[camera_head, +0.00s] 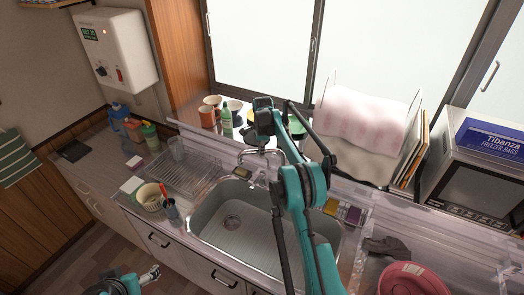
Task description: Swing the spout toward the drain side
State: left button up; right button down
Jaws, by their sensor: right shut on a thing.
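The silver faucet with its spout (258,152) stands at the back of the steel sink (212,225), in the middle of the head view. The fingertips are small and partly hidden by the wrist. My left gripper (151,273) is low at the left, in front of the counter and away from the faucet. Its jaws are too small to read.
A wire dish rack (190,173) stands left of the sink, with a strainer bowl (150,197) in front. Cups and a green bottle (226,124) stand on the sill behind. A pink-draped rack (360,125), a microwave (475,185) and a red tub (415,280) are at the right.

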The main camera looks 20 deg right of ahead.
jog(key=shift+w+r, duration=0.1)
dwell(0.3)
jog(key=c, duration=1.6)
grip_release()
jog(key=shift+o, duration=1)
notch_tip(320, 180, up, 12)
jog(key=s, duration=0.2)
jog(key=shift+a, duration=0.25)
jog(key=shift+s, duration=0.1)
